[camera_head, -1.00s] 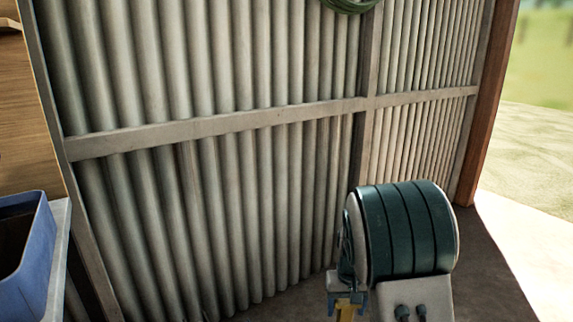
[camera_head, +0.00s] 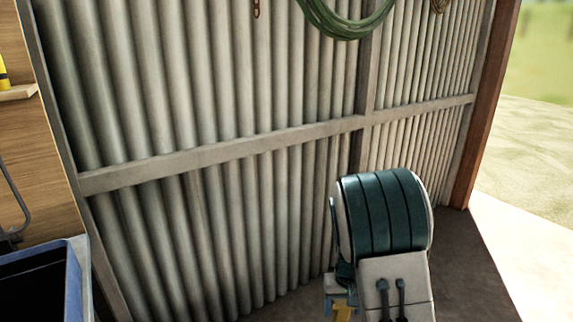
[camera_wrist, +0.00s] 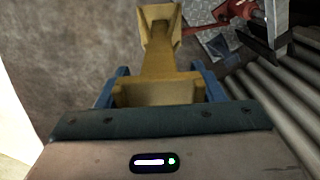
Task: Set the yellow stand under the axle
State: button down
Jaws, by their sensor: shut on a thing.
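The yellow stand (camera_wrist: 160,66) is in my gripper (camera_wrist: 158,88), which is shut on it. In the wrist view the blue fingers sit on either side of the stand, and its forked end points away from the gripper over the grey floor. In the head view a small piece of the stand (camera_head: 343,312) shows below my teal wrist at the lower right; the rest is hidden by my arm. The axle cannot be made out in either view.
A blue bin (camera_head: 82,270) stands at the lower left. A corrugated wall (camera_head: 230,200) with a hanging green hose (camera_head: 345,30) fills the middle. In the wrist view a red object (camera_wrist: 240,10) and a metal plate (camera_wrist: 222,46) lie at the upper right.

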jog(key=r+p, duration=0.3)
jog(key=p, duration=0.1)
jog(key=r+p, duration=0.4)
jog(key=p, duration=0.1)
jog(key=s+r+p, duration=0.1)
jog(key=r+p, duration=0.2)
jog(key=p, duration=0.1)
jog(key=shift+d+r, duration=0.1)
jog(key=shift+r, duration=0.25)
jog(key=shift+s+r+p, duration=0.2)
jog(key=shift+r+p, duration=0.5)
jog(key=shift+p, duration=0.75)
jog(key=shift+d, duration=0.1)
